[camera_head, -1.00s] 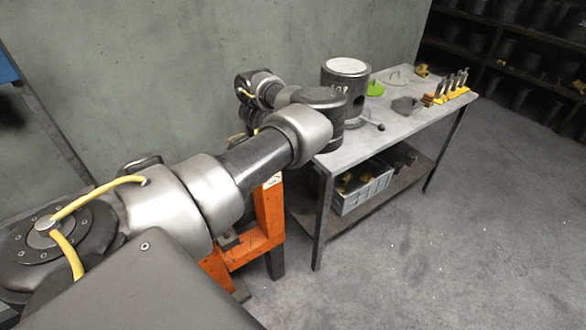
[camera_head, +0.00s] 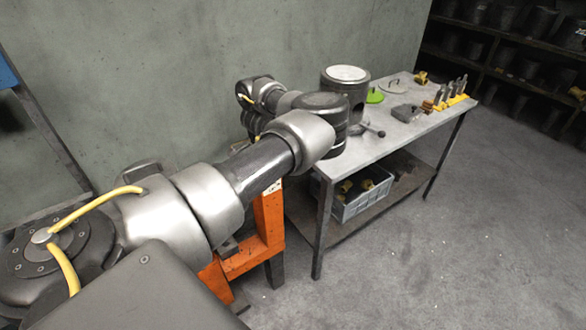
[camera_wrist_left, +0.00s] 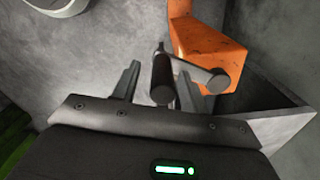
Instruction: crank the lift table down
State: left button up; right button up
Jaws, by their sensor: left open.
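The crank shows in the left wrist view. Its dark, round handle (camera_wrist_left: 163,78) stands up at the end of a grey crank arm (camera_wrist_left: 197,68), which joins a dark hub beside the orange frame (camera_wrist_left: 205,42). My left gripper (camera_wrist_left: 157,85) is open, with one finger to each side of the handle in the picture. I cannot tell whether a finger touches it. In the head view the orange frame (camera_head: 268,220) stands below my left arm, which hides the crank and my left gripper there. The lift table's top is not clearly visible. My right gripper is out of view.
Open floor lies at the right; a wall is behind.

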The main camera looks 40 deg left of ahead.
pick_arm(q)
notch_tip(320, 180, up, 8)
jog(key=p, duration=0.4)
dwell(0.5)
